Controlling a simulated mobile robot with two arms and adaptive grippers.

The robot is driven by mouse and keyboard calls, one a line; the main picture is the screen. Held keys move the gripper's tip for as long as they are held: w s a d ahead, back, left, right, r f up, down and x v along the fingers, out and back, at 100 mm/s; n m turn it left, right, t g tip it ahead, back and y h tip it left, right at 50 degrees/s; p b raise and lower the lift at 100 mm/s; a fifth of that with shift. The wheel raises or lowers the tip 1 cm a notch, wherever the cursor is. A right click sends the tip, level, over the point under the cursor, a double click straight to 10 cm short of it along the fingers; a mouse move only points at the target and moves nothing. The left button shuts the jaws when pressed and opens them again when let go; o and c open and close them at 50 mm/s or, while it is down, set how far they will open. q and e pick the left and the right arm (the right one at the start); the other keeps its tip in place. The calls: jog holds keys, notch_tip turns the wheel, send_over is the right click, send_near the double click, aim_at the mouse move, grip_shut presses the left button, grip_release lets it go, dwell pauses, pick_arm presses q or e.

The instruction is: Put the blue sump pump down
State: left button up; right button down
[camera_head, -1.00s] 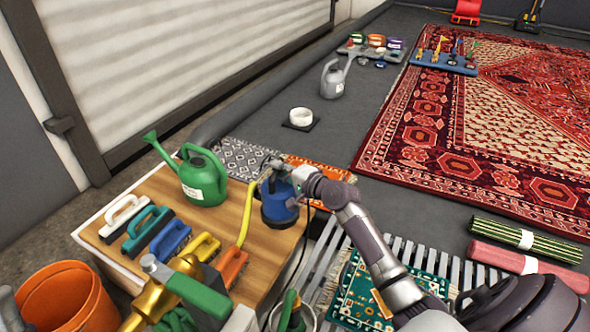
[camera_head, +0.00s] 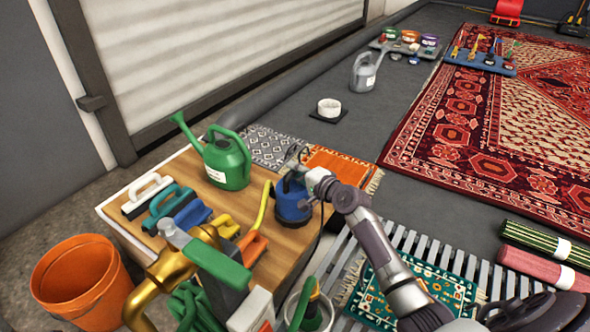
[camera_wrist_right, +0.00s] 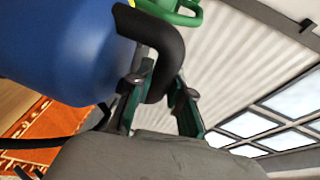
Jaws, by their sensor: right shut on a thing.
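The blue sump pump (camera_head: 292,200) is upright at the right edge of the wooden table top (camera_head: 205,178) in the head view. My right gripper (camera_head: 305,184) is shut on its handle. In the right wrist view, the black curved handle (camera_wrist_right: 165,50) passes between the fingers of my right gripper (camera_wrist_right: 160,104), with the blue pump body (camera_wrist_right: 65,50) at the left. The pump's base is low against the wood; I cannot tell whether it touches. My left gripper is not in view.
A green watering can (camera_head: 227,162) stands behind and left of the pump. An orange brush (camera_head: 253,247) and the yellow handle (camera_head: 262,207) lie close on its left. Several other brushes fill the table's left part. An orange bucket (camera_head: 82,285) stands at the near left.

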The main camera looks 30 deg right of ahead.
jog(key=shift+w+r, duration=0.1)
jog(key=shift+r, duration=0.2)
jog(key=c, duration=1.5)
grip_release()
jog(key=shift+f, duration=0.35)
jog(key=o, duration=0.4)
jog(key=shift+r, duration=0.1)
